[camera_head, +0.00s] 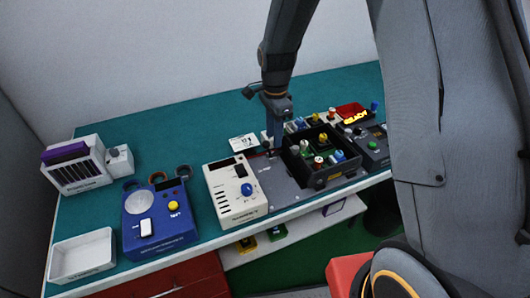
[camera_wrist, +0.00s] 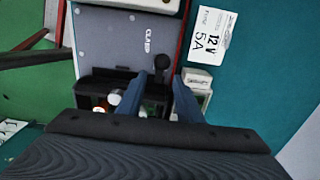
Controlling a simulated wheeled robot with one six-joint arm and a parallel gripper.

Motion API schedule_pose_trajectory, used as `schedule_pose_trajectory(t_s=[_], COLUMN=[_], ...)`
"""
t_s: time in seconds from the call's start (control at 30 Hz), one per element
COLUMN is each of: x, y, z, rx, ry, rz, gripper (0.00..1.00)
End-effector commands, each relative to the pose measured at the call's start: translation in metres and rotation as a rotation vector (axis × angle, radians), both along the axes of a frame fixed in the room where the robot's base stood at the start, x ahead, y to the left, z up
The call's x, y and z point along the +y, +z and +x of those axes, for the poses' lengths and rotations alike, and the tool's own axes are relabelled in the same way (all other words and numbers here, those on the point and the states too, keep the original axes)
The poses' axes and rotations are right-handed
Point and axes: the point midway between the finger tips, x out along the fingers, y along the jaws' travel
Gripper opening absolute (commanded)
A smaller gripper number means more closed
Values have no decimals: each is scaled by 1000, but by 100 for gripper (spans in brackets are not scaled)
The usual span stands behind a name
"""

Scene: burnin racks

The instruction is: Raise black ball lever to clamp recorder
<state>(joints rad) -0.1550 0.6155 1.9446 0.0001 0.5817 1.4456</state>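The black ball lever (camera_wrist: 162,70) shows in the wrist view at the edge of a grey plate (camera_wrist: 122,40) marked CLAMP. My gripper (camera_wrist: 160,90) reaches down there with its two blue fingers apart, one on each side of the lever in the picture. I cannot tell whether either finger touches the lever. In the head view my gripper (camera_head: 273,143) is at the back end of the same grey plate (camera_head: 285,192), and the lever is hidden or too small to make out. I cannot tell which item is the recorder.
A black bin (camera_head: 338,176) of small coloured parts stands right of the plate. A cream box with a blue knob (camera_head: 238,192) stands left of it. A blue device (camera_head: 160,225), a white tray (camera_head: 82,258) and a 12V 5A card (camera_wrist: 213,40) lie on the green bench.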

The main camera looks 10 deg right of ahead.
Motion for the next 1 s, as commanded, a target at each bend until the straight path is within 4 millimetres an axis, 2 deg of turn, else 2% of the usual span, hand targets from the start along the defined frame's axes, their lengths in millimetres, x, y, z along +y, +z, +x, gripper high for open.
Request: schedule_pose_trajectory(t_s=[0.6,1.0], x=[0,0], y=[46,66], z=[0,0], rx=[-1,0], ry=[0,0], rz=[0,0], gripper=[33,33])
